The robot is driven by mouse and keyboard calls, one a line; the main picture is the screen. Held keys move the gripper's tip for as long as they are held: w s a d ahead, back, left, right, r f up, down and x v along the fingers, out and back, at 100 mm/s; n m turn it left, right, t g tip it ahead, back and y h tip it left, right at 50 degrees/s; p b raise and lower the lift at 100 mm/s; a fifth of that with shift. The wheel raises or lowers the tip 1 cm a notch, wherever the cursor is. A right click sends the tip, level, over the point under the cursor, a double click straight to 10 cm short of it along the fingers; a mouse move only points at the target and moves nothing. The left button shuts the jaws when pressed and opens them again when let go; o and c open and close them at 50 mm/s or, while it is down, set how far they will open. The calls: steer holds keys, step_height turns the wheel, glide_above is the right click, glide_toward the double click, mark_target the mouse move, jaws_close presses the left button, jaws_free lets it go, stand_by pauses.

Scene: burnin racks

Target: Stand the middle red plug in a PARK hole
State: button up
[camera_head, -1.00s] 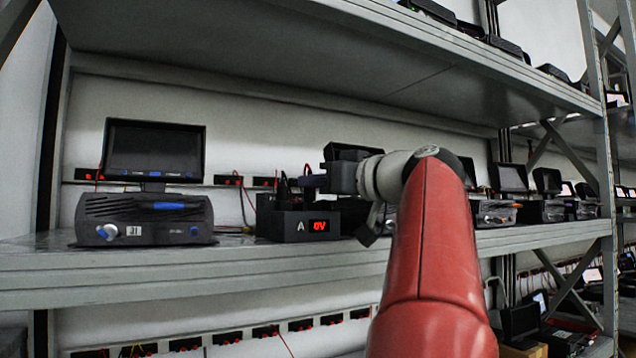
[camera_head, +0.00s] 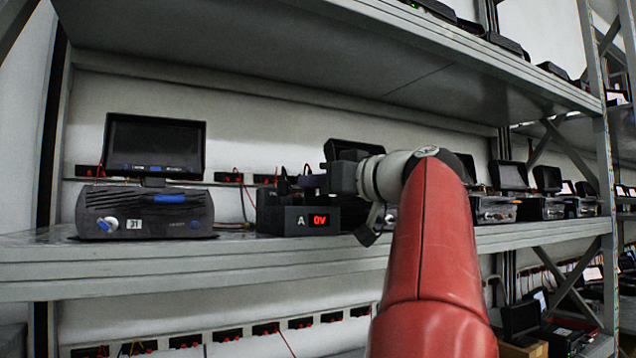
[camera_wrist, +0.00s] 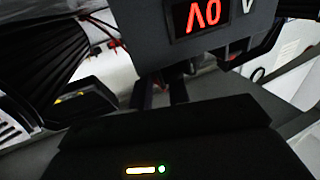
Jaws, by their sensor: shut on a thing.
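The black box marked A with a red 0V display (camera_head: 298,221) stands on the middle shelf. My gripper (camera_head: 308,184) is above and behind its front face, reaching in from the right. In the wrist view the box's face (camera_wrist: 226,52) shows upside down, with the two fingers (camera_wrist: 162,92) just below it. I cannot see a PARK label.
A dark unit numbered 31 (camera_head: 145,213) with a monitor (camera_head: 155,146) stands left of the box. Red sockets with wires (camera_head: 232,178) run along the back wall. More units (camera_head: 494,209) stand to the right. The upper shelf (camera_head: 330,50) hangs above the arm.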

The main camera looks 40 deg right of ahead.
steer(key=shift+f+b, duration=0.4)
steer(key=o, duration=1.3)
steer(key=shift+r+p, duration=2.6)
steer(key=shift+r, duration=0.2)
steer(key=shift+s, duration=0.15)
